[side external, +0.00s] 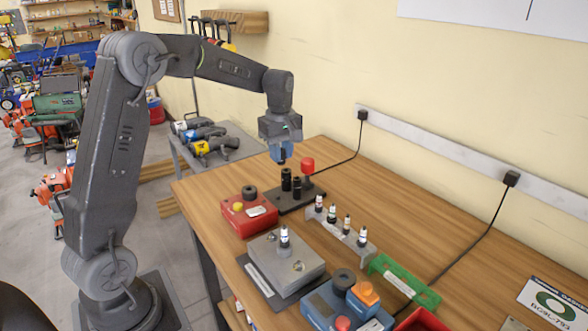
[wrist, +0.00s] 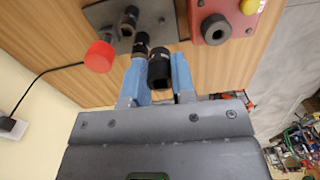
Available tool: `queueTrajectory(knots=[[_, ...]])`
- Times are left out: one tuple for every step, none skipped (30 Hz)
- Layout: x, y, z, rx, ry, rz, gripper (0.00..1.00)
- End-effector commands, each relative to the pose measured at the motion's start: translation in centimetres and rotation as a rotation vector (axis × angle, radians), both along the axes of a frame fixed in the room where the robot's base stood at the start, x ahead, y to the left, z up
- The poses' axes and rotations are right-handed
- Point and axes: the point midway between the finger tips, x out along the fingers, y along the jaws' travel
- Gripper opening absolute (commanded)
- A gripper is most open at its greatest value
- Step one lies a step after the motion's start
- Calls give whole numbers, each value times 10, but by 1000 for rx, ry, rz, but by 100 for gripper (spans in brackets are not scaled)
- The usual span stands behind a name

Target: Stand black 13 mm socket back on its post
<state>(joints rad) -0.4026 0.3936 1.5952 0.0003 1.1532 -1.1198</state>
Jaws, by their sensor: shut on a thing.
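My gripper (side external: 281,152) is above the dark base plate (side external: 287,207), its blue fingers pointing down. In the wrist view my gripper (wrist: 159,82) is shut on a black socket (wrist: 160,66), whose open end faces away from the wrist. The held socket shows as a small dark end below the fingers in the side view (side external: 282,161). Two other black sockets (side external: 286,180) (side external: 297,187) stand upright on the plate, which also shows in the wrist view (wrist: 158,20). I cannot make out the empty post, or the size marking on the held socket.
A red knob (side external: 307,165) stands at the plate's back edge, close to my gripper. A red box (side external: 250,214) with a black ring and yellow button is left of the plate. A grey rack (side external: 340,232) of several small parts stands right.

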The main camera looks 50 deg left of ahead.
Motion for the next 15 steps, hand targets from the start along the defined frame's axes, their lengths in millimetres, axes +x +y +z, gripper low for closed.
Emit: queueTrajectory(knots=[[1, 12, -1, 0, 0, 20, 0], [1, 17, -1, 0, 0, 28, 0], [2, 23, -2, 0, 0, 39, 0], [2, 27, -3, -1, 1, 46, 0], [1, 24, -11, -3, 5, 40, 0], [1, 23, -18, -3, 5, 39, 0], [1, 23, -22, -2, 4, 39, 0], [1, 23, -26, -2, 4, 38, 0], [1, 23, -31, -2, 3, 38, 0], [1, 23, -36, -2, 4, 38, 0], [1, 23, -40, -2, 3, 38, 0], [1, 23, -45, -2, 3, 38, 0], [1, 23, -47, -2, 3, 38, 0], [1, 23, -49, -1, 2, 38, 0], [2, 23, -52, -1, 1, 37, 0]])
